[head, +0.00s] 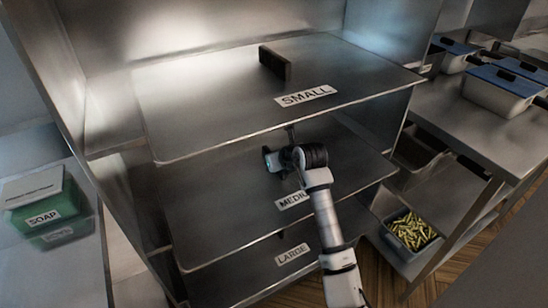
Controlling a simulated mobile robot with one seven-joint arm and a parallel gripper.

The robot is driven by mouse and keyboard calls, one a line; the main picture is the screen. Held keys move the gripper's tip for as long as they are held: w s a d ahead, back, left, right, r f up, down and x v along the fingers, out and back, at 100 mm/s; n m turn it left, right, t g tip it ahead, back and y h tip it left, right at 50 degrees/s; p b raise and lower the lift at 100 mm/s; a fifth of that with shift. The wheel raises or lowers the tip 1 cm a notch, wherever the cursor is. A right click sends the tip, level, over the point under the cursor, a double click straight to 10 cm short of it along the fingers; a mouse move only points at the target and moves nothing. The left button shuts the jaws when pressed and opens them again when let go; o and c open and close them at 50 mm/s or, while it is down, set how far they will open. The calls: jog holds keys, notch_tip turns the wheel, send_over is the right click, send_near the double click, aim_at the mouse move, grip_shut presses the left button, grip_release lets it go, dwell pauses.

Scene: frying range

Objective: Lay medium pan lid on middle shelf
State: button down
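A steel shelf unit has three levels, labelled SMALL, MEDIUM and LARGE. The middle shelf (225,215) carries the MEDIUM label (291,200), partly covered by my arm. My gripper (270,160) reaches in over the middle shelf, below the top shelf. Its fingers are small and dark here, and I cannot tell whether they are open or shut. A thin dark upright piece (290,133) shows just above the gripper; I cannot tell what it belongs to. No medium pan lid is clearly recognisable.
The top shelf (200,115) overhangs my gripper and bears a dark upright block (275,64). The bottom shelf (240,280) lies below. A green soap box (45,212) stands at left. At right are a steel counter (440,105), blue-lidded containers (500,90) and a bin of yellow-green pieces (410,232).

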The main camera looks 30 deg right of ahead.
jog(key=shift+f, duration=0.3)
jog(key=c, duration=1.1)
grip_release()
jog(key=shift+f, duration=0.1)
jog(key=shift+r, duration=0.2)
jog(key=shift+r+p, duration=1.7)
jog(key=shift+r, duration=1.8)
